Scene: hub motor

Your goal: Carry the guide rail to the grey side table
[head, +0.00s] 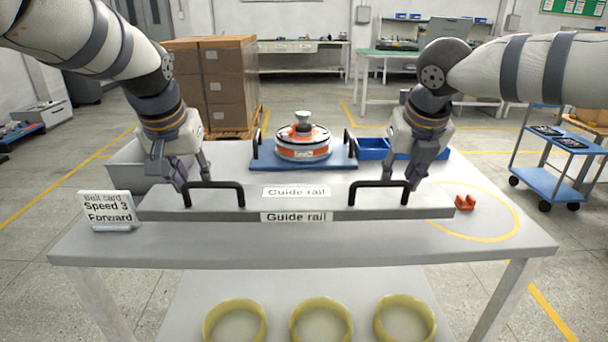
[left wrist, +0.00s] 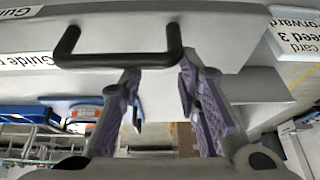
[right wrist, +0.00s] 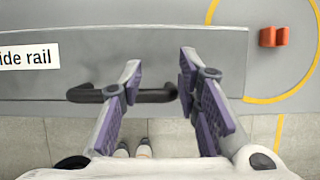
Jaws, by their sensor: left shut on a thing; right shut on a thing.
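The guide rail (head: 345,213) is a long grey plate with white "Guide rail" labels and two black handles on top. It spans the light grey table (head: 300,248) in front of me. I cannot tell whether it rests on the table or is slightly raised. My left gripper (head: 193,178) is shut on the rail at its left handle (left wrist: 115,58). My right gripper (head: 403,181) is shut on the rail at its right handle (right wrist: 152,96). I cannot tell which surface in the room is the grey side table.
An orange and white motor (head: 302,146) stands on a blue tray (head: 262,163) behind the rail. A speed card (head: 108,208) stands at left; an orange part (head: 465,203) lies at right inside a yellow ring. Yellow rings (head: 322,320) lie below. A blue cart (head: 553,178) stands right.

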